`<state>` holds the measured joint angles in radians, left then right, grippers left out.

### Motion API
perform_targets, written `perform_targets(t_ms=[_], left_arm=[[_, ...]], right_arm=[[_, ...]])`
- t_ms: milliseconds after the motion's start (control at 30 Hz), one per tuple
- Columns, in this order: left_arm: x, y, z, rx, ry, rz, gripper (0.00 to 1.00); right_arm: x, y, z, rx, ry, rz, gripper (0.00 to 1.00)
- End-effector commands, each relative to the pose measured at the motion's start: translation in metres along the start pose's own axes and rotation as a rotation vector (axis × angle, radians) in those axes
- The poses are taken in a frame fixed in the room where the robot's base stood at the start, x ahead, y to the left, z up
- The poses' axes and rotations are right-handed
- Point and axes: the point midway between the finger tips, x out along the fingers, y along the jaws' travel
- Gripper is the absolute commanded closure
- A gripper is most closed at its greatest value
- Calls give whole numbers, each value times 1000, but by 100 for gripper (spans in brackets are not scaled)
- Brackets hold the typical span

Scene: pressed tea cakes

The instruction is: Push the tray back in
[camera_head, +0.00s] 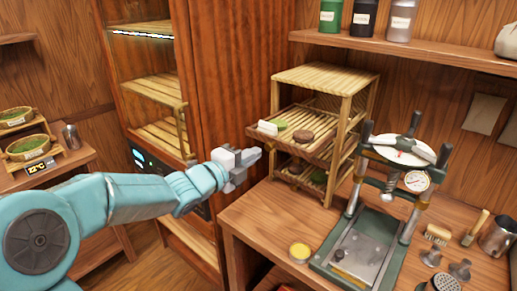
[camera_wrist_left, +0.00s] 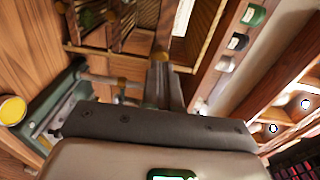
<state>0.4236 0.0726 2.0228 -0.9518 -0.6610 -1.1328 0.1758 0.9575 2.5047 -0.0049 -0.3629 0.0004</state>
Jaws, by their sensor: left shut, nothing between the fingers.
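The slatted wooden tray (camera_head: 312,155) juts out of the middle level of a small bamboo rack (camera_head: 325,75), toward the left. My left gripper (camera_head: 254,155) is shut and empty, just below and in front of the tray's outer edge in the picture. I cannot tell whether it touches. The left wrist view shows its closed fingers (camera_wrist_left: 162,75) with the rack (camera_wrist_left: 120,30) beyond them. My right gripper is out of view.
A green press (camera_head: 365,245) with a gauge stands right of the rack on the wooden table (camera_head: 255,215). A yellow tin (camera_head: 300,252) sits near the table's front edge. A tall wooden cabinet (camera_head: 215,75) stands behind my left arm. A shelf (camera_head: 430,52) with canisters is above.

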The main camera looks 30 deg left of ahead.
Motion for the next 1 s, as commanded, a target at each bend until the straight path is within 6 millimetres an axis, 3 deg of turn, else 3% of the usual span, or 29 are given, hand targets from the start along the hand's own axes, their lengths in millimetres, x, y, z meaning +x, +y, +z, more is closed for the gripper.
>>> perform_targets(t_ms=[200,767,1000], left_arm=[[23,-1,-1,0,1,1,100],[32,1,-1,0,0,0,100],[62,1,0,1,1,-1,100]], right_arm=[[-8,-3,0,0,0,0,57],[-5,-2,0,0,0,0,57],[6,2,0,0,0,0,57]])
